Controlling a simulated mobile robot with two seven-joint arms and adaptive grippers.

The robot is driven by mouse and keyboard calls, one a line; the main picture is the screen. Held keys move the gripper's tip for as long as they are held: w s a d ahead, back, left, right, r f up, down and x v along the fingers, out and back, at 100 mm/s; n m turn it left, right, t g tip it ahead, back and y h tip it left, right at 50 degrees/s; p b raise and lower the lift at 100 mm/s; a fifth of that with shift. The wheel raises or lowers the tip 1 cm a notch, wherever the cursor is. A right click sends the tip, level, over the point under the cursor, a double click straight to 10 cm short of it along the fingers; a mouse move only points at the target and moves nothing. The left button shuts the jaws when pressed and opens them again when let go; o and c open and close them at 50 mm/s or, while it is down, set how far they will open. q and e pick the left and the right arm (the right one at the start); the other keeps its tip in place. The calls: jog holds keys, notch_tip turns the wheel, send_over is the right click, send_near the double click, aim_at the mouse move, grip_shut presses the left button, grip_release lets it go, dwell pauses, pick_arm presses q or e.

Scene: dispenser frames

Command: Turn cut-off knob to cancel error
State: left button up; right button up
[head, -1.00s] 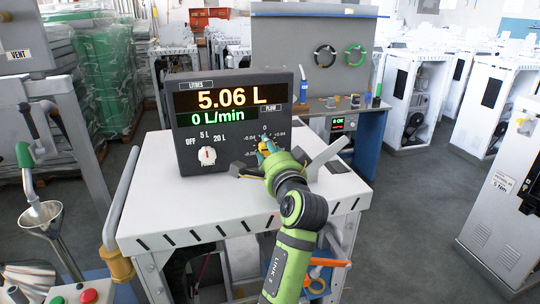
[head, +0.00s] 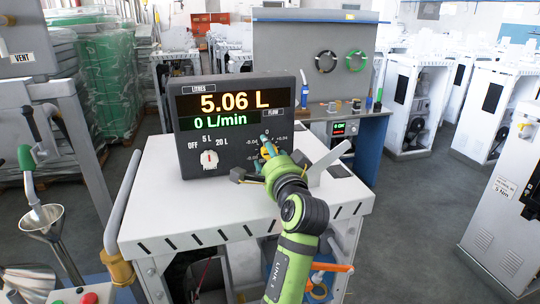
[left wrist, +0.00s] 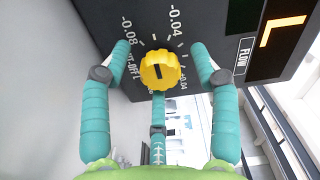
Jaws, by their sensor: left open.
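The yellow cut-off knob (left wrist: 160,71) is on the dark panel of the display box (head: 185,140), beside a printed scale with -0.08, -0.04 and +0.04 marks. A dark pointer mark shows on its face. My left gripper (left wrist: 160,50) is open, its teal fingers spread on either side of the knob, with gaps showing in the left wrist view. In the head view my left gripper (head: 264,147) is at the panel's lower right and partly hides the knob (head: 269,150). The display reads 5.06 L and 0 L/min. My right gripper is not in view.
A white selector knob (head: 209,159) marked OFF, 5 L and 20 L is left on the panel. The box stands on a white cabinet (head: 150,215). A metal funnel (head: 42,220) and hose nozzle (head: 28,170) are at the left.

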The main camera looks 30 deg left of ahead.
aim_at(265, 108)
pick_arm(q)
notch_tip(265, 108, up, 10)
jog(key=shift+r, duration=0.1)
dwell(0.4)
dwell(0.4)
